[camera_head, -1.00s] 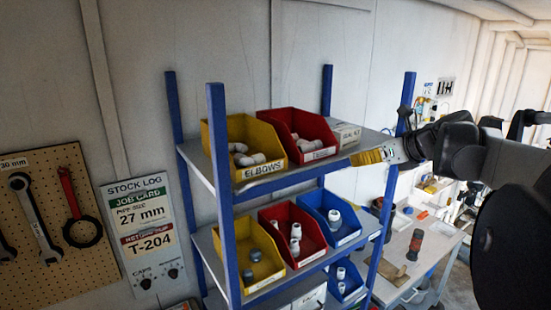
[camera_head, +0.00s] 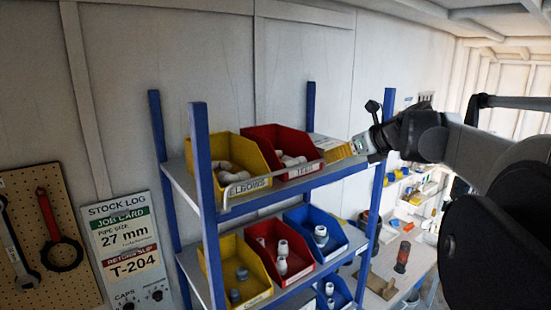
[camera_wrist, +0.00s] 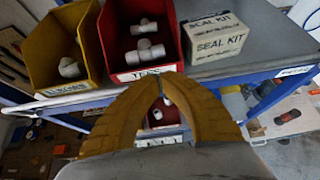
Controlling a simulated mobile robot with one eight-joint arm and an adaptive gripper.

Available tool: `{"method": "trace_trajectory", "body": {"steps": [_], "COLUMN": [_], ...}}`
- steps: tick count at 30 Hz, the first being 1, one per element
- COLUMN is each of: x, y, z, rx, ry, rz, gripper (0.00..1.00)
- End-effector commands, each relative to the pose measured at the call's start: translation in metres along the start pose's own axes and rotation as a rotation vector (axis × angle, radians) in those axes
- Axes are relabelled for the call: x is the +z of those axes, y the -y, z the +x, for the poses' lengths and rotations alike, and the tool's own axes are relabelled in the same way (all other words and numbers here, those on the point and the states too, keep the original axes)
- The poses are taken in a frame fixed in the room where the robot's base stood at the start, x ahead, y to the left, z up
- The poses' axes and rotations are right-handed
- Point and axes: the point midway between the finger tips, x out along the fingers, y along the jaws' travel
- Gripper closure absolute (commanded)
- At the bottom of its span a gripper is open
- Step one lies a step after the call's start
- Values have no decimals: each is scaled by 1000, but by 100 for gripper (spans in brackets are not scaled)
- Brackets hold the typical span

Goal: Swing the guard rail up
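The guard rail (camera_head: 290,186) is a thin pale bar along the front of the top shelf, low in front of the yellow and red bins. My gripper (camera_head: 328,150) is at the rail's right part, in front of the seal kit box. In the wrist view, the yellow fingers of my gripper (camera_wrist: 160,82) curve in and nearly meet at the tips. A pale bar that looks like the rail (camera_wrist: 60,104) runs left of them. I cannot tell whether the rail lies between the fingers.
The blue-posted shelf (camera_head: 205,165) holds a yellow elbows bin (camera_head: 225,160) and a red tees bin (camera_head: 275,145). The seal kit box (camera_wrist: 214,36) stands right of the tees. A lower shelf has more bins. A workbench (camera_head: 400,262) stands behind at right.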

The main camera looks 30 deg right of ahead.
Motion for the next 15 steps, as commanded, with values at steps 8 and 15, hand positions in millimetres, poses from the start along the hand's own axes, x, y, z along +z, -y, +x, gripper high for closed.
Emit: {"method": "trace_trajectory", "body": {"steps": [8,15], "x": [3,4], "y": [0,0], "z": [3,4], "rx": [1,1], "ry": [0,0], "rz": [0,0], "gripper": [100,100]}}
